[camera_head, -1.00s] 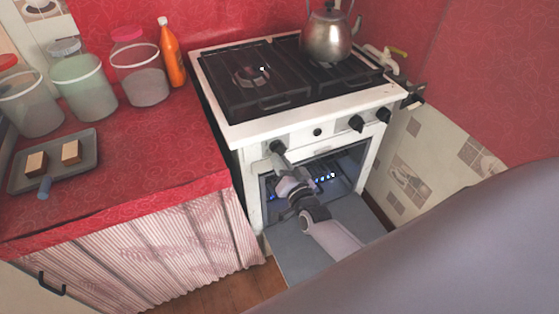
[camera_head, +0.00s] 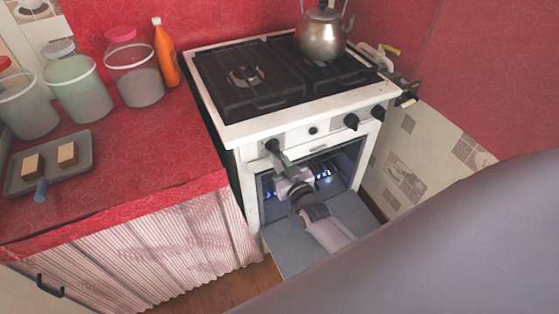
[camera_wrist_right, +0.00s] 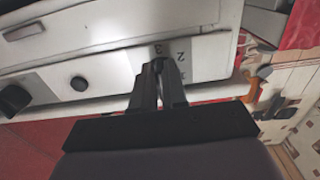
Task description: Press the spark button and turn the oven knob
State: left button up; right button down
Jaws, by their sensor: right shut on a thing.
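The oven knob (camera_head: 272,146) is the black leftmost knob on the white front panel of the stove (camera_head: 290,136). My right gripper (camera_head: 279,156) reaches up to it from in front of the open oven. In the right wrist view its two dark fingers (camera_wrist_right: 158,68) are closed together on the knob, which they mostly hide, beside printed numbers. The spark button (camera_head: 313,130) is the small round black button to the right of this knob; it also shows in the wrist view (camera_wrist_right: 79,84), apart from the fingers. My left gripper is out of view.
Two more black knobs (camera_head: 351,121) sit further right. The oven door (camera_head: 296,247) hangs open below my arm, and blue flames (camera_head: 323,174) show inside. A kettle (camera_head: 322,36) stands on the hob. A red counter (camera_head: 130,165) with jars and a tray (camera_head: 80,160) lies left.

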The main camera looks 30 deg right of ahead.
jog(key=shift+f, duration=0.1)
dwell(0.3)
jog(key=c, duration=1.2)
grip_release()
jog(key=shift+o, duration=0.2)
jog(key=shift+s, duration=0.1)
jog(key=s, duration=0.7)
jog(key=shift+a+p, duration=0.25)
jog(key=shift+p, duration=0.1)
